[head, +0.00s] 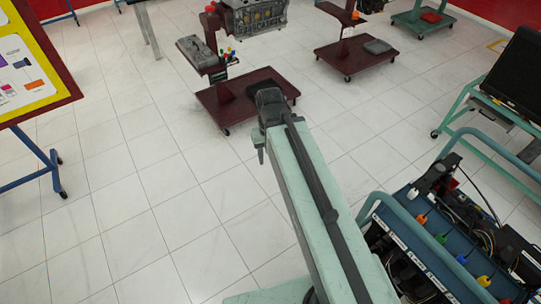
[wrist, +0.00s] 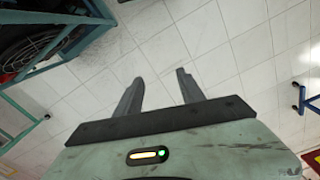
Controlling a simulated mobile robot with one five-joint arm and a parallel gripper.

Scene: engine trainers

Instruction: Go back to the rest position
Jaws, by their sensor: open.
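My arm reaches up the middle of the head view, out over the tiled floor. In the wrist view my gripper (wrist: 159,76) is open, with two dark fingers apart and only white floor tiles showing between them. Nothing is held. In the head view the far end of my arm hides most of the gripper, so its fingers cannot be made out clearly there.
A dark red engine stand (head: 228,108) is beyond my arm's end. A teal-railed trainer (head: 410,215) with wiring and coloured caps is close at right. A blue-legged board (head: 30,75) stands at left. A teal frame (wrist: 62,57) is at left in the wrist view. Floor left of my arm is clear.

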